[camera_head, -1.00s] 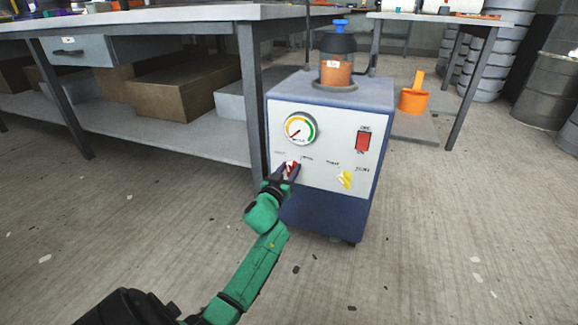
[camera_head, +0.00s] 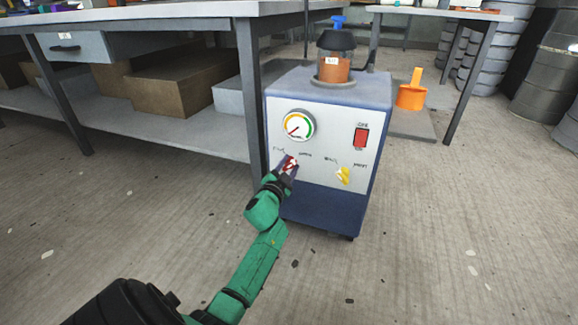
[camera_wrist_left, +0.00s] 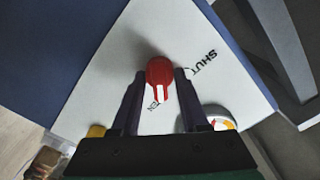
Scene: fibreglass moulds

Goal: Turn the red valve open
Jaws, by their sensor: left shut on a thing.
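The red valve (camera_head: 290,162) is on the white front panel (camera_head: 328,178) of a blue machine, below a round gauge. My left gripper (camera_head: 285,171) comes up from below and is shut on its handle. In the left wrist view the red valve (camera_wrist_left: 160,72) has a round red hub and a white-striped handle between the fingers of my left gripper (camera_wrist_left: 161,88). A SHUT label shows right of the handle. Another label, ending in EN, is partly hidden beside the left finger. My right gripper is not in view.
A yellow valve (camera_head: 343,175) and a red switch (camera_head: 361,137) are right of the red valve. The gauge (camera_head: 299,125) sits just above it. A workbench leg (camera_head: 250,100) stands close to the machine's left side. An orange scoop (camera_head: 412,95) stands behind on the right.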

